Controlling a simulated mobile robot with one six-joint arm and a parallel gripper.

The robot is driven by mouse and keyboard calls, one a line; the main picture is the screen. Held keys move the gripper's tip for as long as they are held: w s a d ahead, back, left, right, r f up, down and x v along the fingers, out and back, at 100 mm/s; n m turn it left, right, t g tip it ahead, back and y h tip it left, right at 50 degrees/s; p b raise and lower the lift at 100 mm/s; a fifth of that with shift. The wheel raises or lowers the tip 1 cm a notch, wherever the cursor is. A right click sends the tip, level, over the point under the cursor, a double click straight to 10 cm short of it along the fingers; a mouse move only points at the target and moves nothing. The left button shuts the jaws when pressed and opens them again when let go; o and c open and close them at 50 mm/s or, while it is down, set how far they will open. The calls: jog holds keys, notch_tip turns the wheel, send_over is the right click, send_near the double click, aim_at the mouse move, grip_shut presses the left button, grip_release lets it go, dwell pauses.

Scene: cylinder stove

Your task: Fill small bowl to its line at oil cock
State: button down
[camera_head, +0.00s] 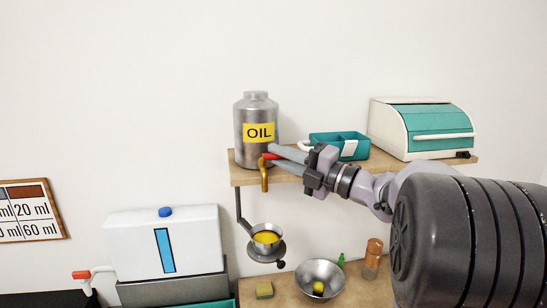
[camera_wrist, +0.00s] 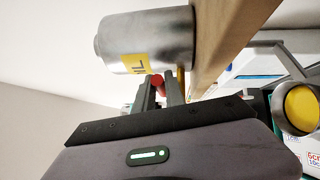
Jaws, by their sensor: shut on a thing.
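The oil can (camera_head: 257,120), a metal canister with a yellow OIL label, stands on the wall shelf's left end. Its brass cock (camera_head: 264,182) points down and has a red handle (camera_head: 270,156). My gripper (camera_head: 275,155) is shut on this red handle, which also shows between the fingers in the wrist view (camera_wrist: 157,81). The small bowl (camera_head: 256,247) sits below the cock on a dark bracket (camera_head: 241,208) and holds yellow oil (camera_head: 266,237). The oil also shows at the right of the wrist view (camera_wrist: 303,107). I cannot make out the bowl's line or an oil stream.
The shelf (camera_head: 300,179) also carries a teal caddy (camera_head: 330,142) and a cream and teal bin (camera_head: 430,130).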

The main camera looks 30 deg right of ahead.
jog(key=c, duration=1.4)
grip_release()
jog(key=p+v, duration=0.3)
jog(key=v, duration=1.4)
jog(key=shift+s, duration=0.2)
jog(key=shift+d, duration=0.1)
